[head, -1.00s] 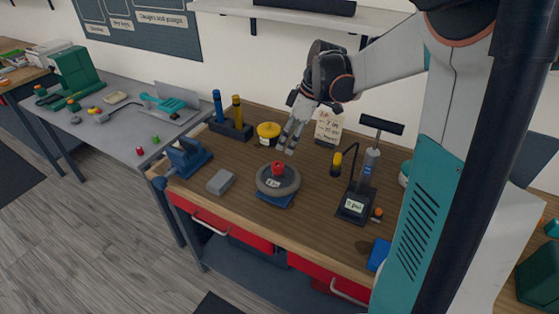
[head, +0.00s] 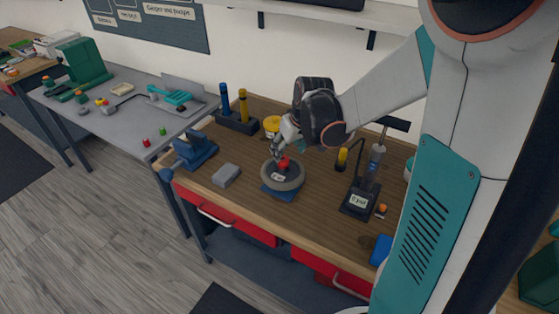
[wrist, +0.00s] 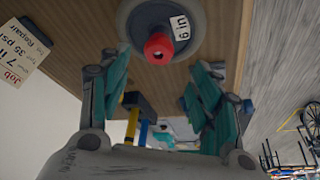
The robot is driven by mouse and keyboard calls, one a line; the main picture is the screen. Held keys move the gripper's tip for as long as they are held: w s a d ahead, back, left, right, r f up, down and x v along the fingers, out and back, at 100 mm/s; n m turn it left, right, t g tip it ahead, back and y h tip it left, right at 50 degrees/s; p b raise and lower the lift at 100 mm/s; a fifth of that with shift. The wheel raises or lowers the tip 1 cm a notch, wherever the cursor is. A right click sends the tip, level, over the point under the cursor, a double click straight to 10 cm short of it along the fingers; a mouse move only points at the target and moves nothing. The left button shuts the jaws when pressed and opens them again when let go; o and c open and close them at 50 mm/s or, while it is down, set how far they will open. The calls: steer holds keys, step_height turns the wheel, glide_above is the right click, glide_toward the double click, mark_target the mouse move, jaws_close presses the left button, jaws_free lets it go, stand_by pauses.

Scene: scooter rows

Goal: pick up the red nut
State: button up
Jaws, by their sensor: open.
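A red nut-like piece (head: 285,162) stands at the centre of a small grey wheel (head: 296,183), which lies on a blue base (head: 279,191) on the wooden bench. In the wrist view the red piece (wrist: 158,48) is a round knob with a dark hole, on the wheel hub. My gripper (head: 277,155) is just above and beside the red piece in the head view. In the wrist view my gripper (wrist: 158,76) has its fingers spread, with the red piece between and beyond the tips. Nothing is held. Another small red piece (head: 146,143) sits on the grey table at left.
A pump-like stand (head: 359,201) is right of the wheel. A grey block (head: 226,175) and a blue vise (head: 195,151) are to its left. A yellow tub (head: 272,124) and a holder (head: 237,124) stand behind. A paper card (wrist: 19,50) shows in the wrist view.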

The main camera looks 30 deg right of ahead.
mark_target(283, 160)
steer(key=b+x, duration=0.2)
steer(key=x, duration=0.5)
steer(key=shift+d+f, duration=0.1)
steer(key=shift+f, duration=0.1)
steer(key=c, duration=1)
